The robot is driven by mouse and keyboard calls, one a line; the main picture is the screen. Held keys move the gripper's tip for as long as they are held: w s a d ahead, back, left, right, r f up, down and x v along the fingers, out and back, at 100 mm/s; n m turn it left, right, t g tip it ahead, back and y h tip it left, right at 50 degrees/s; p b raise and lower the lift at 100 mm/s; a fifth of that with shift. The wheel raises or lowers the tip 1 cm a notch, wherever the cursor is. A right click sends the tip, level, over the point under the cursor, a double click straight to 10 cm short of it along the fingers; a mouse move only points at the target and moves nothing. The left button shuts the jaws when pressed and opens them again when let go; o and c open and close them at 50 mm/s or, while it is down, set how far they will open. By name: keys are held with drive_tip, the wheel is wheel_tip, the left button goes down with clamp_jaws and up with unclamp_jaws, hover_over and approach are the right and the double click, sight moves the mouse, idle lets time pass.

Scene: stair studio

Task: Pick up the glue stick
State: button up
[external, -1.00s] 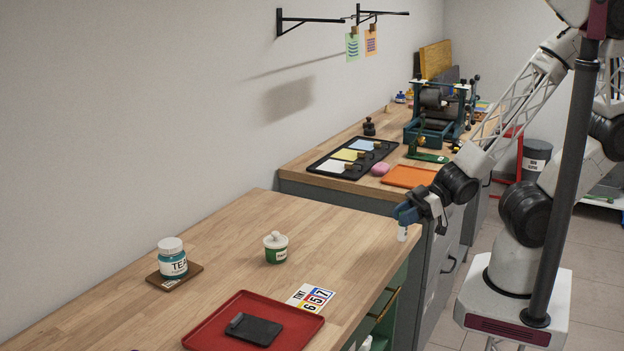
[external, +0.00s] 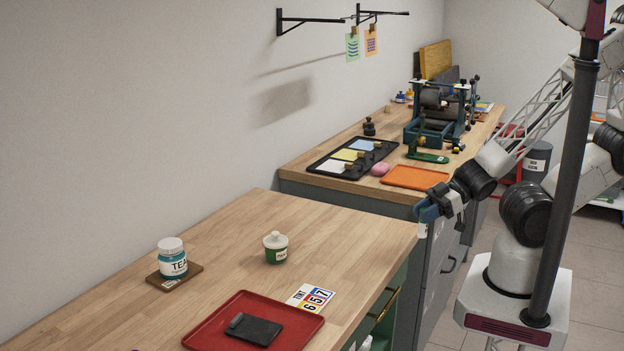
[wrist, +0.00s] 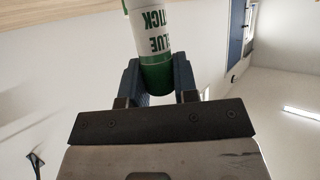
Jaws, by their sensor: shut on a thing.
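The glue stick (wrist: 152,40) is a white and green tube with "GLUE STICK" lettering. In the wrist view it stands between the two blue fingers of my gripper (wrist: 157,78), which are shut on its green end. In the external view my gripper (external: 428,211) is just off the right edge of the near wooden counter. Only a small pale part of the glue stick (external: 422,230) shows below the fingers there.
An orange tray (external: 415,178) lies on the far counter.

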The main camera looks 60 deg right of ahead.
drive_tip(key=shift+s+d+r, duration=0.15)
drive_tip(key=shift+s+d, duration=0.55)
drive_tip(key=shift+s, duration=0.25)
drive_tip(key=shift+s+d, duration=0.2)
drive_tip(key=shift+s, duration=0.05)
